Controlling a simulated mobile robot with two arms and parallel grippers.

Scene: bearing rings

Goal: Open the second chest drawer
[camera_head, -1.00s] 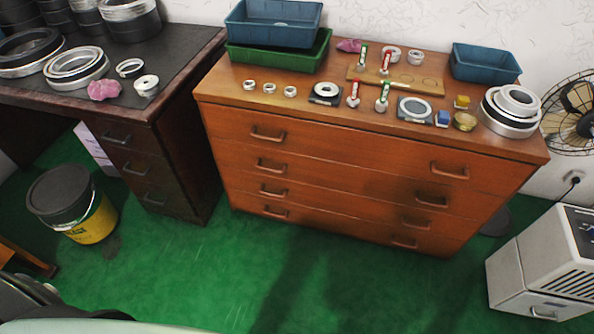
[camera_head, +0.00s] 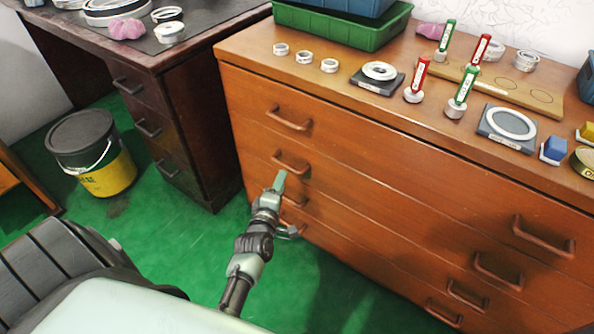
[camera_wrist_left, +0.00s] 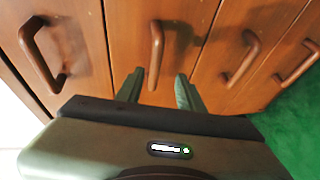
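The wooden chest (camera_head: 385,165) has several stacked drawers, each with a left and a right handle, and all look shut. The second drawer's left handle (camera_head: 291,164) is a brown bar; its right handle (camera_head: 497,271) is further right. My left gripper (camera_head: 279,182) is just in front of and below the second drawer's left handle. In the left wrist view my left gripper (camera_wrist_left: 158,84) is open, and the second drawer's handle (camera_wrist_left: 156,55) lies between and just beyond its fingertips. Contact cannot be told. My right gripper is not in view.
A dark desk (camera_head: 190,80) with drawers stands left of the chest. A yellow and black bucket (camera_head: 92,155) is on the green floor. Rings, red and green tools and a green bin (camera_head: 340,30) stand on the chest top.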

